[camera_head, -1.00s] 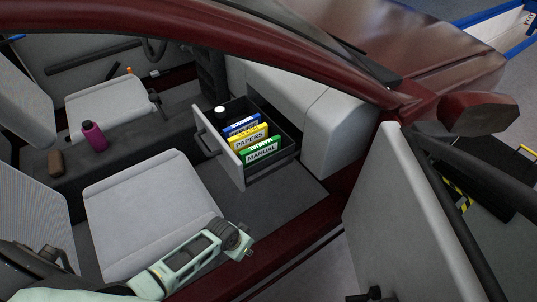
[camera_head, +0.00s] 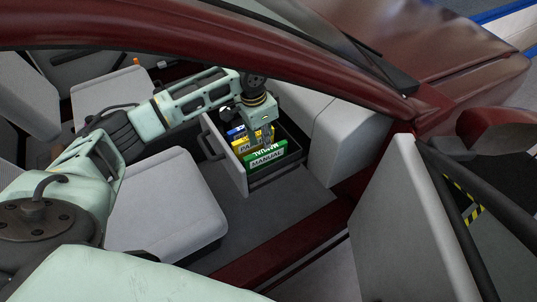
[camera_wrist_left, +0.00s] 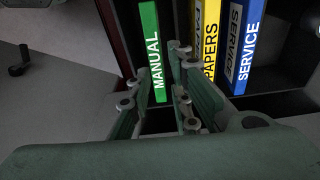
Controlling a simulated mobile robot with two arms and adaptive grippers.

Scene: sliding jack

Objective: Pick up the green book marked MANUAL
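The green book (camera_head: 266,158) marked MANUAL stands upright in the open glove-box drawer, nearest the camera in the head view. Its spine also shows in the left wrist view (camera_wrist_left: 152,48). My left gripper (camera_head: 268,137) is over the drawer, just above the books. In the left wrist view my left gripper (camera_wrist_left: 162,62) is open, with a finger on each side of the green book's lower spine end. I cannot tell whether either finger touches it. My right gripper is not in view.
A yellow book (camera_wrist_left: 207,40) marked PAPERS and a blue book (camera_wrist_left: 243,45) marked SERVICE stand beside the green one. The drawer's front wall (camera_head: 224,155) is close. The red door frame (camera_head: 290,235), roof pillar and seat (camera_head: 165,205) surround the arm.

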